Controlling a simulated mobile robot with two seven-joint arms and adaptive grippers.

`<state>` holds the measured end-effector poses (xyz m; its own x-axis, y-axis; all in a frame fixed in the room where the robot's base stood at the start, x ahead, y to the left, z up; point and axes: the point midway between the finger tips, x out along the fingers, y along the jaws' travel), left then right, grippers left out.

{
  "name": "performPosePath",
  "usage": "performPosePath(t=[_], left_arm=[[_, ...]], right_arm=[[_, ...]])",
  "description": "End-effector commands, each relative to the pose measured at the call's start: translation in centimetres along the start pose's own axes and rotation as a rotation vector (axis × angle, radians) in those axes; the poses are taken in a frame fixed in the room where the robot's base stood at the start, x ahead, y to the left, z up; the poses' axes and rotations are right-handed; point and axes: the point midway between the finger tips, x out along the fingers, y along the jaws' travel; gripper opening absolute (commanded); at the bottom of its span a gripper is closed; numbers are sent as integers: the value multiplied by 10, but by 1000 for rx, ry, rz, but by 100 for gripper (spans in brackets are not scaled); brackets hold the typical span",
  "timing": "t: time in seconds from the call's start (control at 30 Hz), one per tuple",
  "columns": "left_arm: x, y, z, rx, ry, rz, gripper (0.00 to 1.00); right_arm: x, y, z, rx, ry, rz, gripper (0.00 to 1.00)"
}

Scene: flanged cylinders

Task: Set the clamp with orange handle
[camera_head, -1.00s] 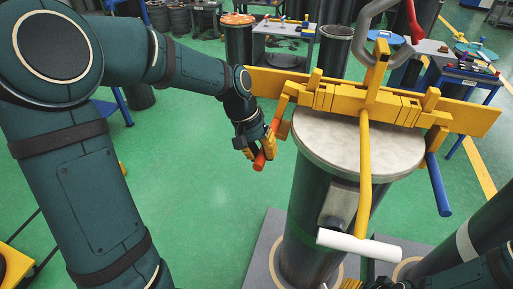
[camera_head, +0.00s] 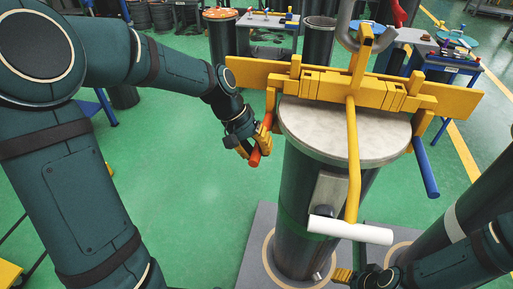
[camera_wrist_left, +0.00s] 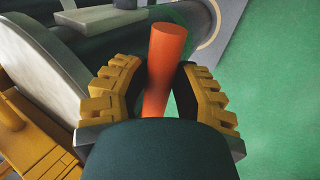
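The yellow clamp (camera_head: 380,92) lies across the top of a flanged cylinder (camera_head: 340,130). Its orange handle (camera_head: 255,158) hangs at the clamp's left side, outside the cylinder's flange. My left gripper (camera_head: 260,143) is at the orange handle. In the left wrist view, the orange handle (camera_wrist_left: 163,70) runs between the two yellow fingers, with the dark pads close against both sides; it looks gripped. The clamp's white handle (camera_head: 350,230) is at the front and its blue handle (camera_head: 425,168) at the right. My right gripper (camera_head: 345,275) shows only partly at the bottom edge.
A grey hook (camera_head: 347,35) rises above the clamp's middle. A second dark cylinder (camera_head: 475,210) stands at the right, close to my right arm. Work tables (camera_head: 268,20) and drums stand behind. The green floor left of the cylinder is open.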

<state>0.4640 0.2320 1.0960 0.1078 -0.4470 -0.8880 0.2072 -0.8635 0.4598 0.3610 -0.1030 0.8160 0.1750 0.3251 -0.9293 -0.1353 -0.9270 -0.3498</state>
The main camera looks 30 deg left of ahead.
Motion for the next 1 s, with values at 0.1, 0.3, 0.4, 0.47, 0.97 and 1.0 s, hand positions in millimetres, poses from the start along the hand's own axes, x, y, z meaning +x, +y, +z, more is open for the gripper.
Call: performPosePath(t=[0.1, 0.3, 0.4, 0.47, 0.97, 1.0], left_arm=[[2, -1, 1, -2, -5, 0, 57], [1, 0, 0, -1, -2, 0, 57], [-2, 0, 0, 0, 0, 1, 57], [-6, 0, 0, 0, 1, 0, 57], [-96, 0, 0, -1, 2, 0, 57], [-102, 0, 0, -1, 1, 0, 57]], right_arm=[[0, 0, 0, 0, 0, 0, 57], [0, 0, 0, 0, 0, 0, 57], [0, 0, 0, 0, 0, 0, 57], [0, 0, 0, 0, 0, 0, 57], [0, 0, 0, 0, 0, 0, 57], [0, 0, 0, 0, 0, 0, 57]])
